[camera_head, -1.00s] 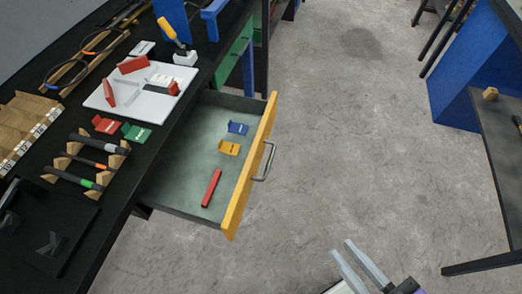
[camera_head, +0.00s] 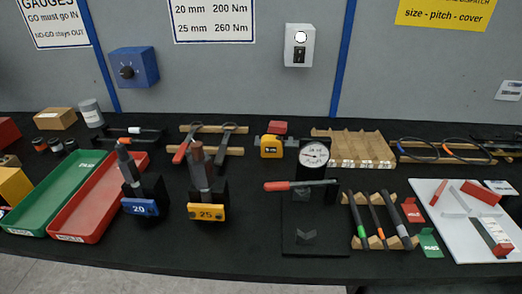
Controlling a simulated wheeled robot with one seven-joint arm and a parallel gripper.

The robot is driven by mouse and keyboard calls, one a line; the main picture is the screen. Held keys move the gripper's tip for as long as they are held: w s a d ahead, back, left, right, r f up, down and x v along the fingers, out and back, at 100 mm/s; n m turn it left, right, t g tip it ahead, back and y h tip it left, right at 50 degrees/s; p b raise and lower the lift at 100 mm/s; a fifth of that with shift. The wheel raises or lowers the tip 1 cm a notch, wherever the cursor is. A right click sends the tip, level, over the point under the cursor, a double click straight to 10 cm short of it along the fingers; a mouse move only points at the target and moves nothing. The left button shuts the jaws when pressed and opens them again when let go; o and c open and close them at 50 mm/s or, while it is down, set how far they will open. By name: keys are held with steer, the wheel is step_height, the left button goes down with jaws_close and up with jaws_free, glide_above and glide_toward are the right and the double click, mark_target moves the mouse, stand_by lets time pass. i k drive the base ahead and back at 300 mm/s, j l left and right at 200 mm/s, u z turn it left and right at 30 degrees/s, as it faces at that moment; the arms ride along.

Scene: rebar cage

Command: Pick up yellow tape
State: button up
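The yellow tape (camera_head: 271,147) is a small yellow tape measure with a dark label. It stands on the black bench, left of the round dial gauge (camera_head: 314,154) and in front of a red block (camera_head: 277,127). A dark grey part lies behind and beside it. My gripper is not in the current view, so its state now is hidden.
Pliers on a wooden rack (camera_head: 207,142) lie left of the tape. Torque tools in black stands (camera_head: 206,205) are front left, near green (camera_head: 52,196) and red trays (camera_head: 97,208). Wooden bins (camera_head: 353,150) are to the right. Some black bench is bare in front of the tape.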

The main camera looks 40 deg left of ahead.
mark_target(272, 145)
steer(key=u, duration=1.05)
steer(key=i+l+u, duration=0.2)
steer(key=u, duration=0.15)
steer(key=i+l+u, duration=0.15)
steer(key=l+u, duration=0.2)
